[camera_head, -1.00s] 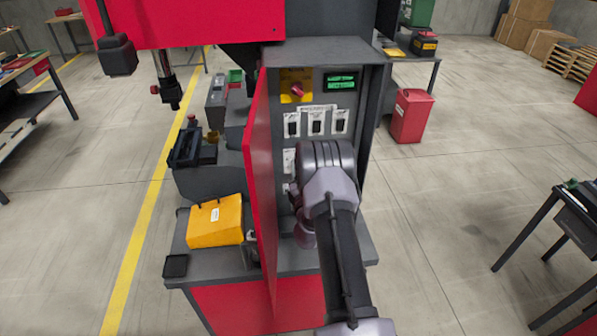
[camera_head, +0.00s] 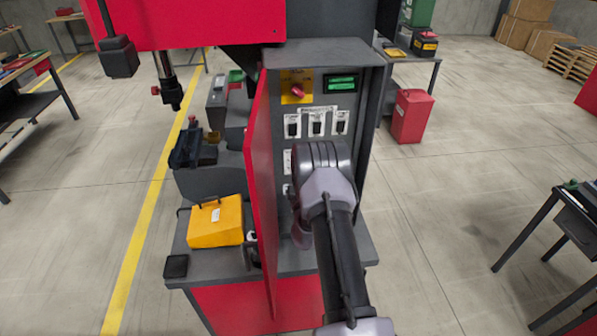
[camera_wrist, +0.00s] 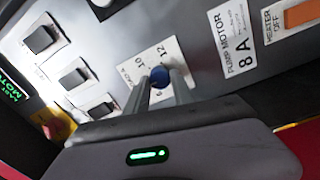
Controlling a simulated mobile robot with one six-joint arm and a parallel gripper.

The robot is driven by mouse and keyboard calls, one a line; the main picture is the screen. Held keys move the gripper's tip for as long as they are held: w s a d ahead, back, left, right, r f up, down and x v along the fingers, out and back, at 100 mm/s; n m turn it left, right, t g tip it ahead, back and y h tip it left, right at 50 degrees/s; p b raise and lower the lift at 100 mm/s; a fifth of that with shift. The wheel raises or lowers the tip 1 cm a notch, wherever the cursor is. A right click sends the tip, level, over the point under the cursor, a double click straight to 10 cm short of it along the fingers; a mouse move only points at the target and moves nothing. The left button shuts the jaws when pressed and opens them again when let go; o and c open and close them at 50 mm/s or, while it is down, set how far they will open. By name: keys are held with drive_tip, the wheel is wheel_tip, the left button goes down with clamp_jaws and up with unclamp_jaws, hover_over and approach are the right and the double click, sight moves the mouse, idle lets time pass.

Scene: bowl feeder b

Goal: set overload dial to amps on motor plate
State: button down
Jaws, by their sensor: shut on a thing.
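The overload dial (camera_wrist: 160,77) is a small blue knob on a white plate marked 10 and 12 in the wrist view. My gripper (camera_wrist: 159,84) is shut on this knob, with a finger at each side. The fingers cover part of the plate and its other marks. The motor plate (camera_wrist: 232,42) beside it reads "PUMP MOTOR 8A". Where the dial's pointer stands cannot be told. In the head view, my arm hides the dial and gripper in front of the open cabinet (camera_head: 318,90).
Several black switches, one of them here (camera_wrist: 73,77), sit beside the dial plate. An orange heater switch (camera_wrist: 301,14) is at the upper right. The red cabinet door (camera_head: 263,190) stands open left of my arm. A yellow-and-red rotary switch (camera_head: 297,90) is near the cabinet's top.

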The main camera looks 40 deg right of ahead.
idle(0.5)
drive_tip(key=c, duration=1.1)
unclamp_jaws()
drive_tip(key=b+v, duration=0.2)
drive_tip(key=v, duration=1.5)
drive_tip(key=shift+s+a+f, duration=0.1)
drive_tip(key=shift+s, duration=0.1)
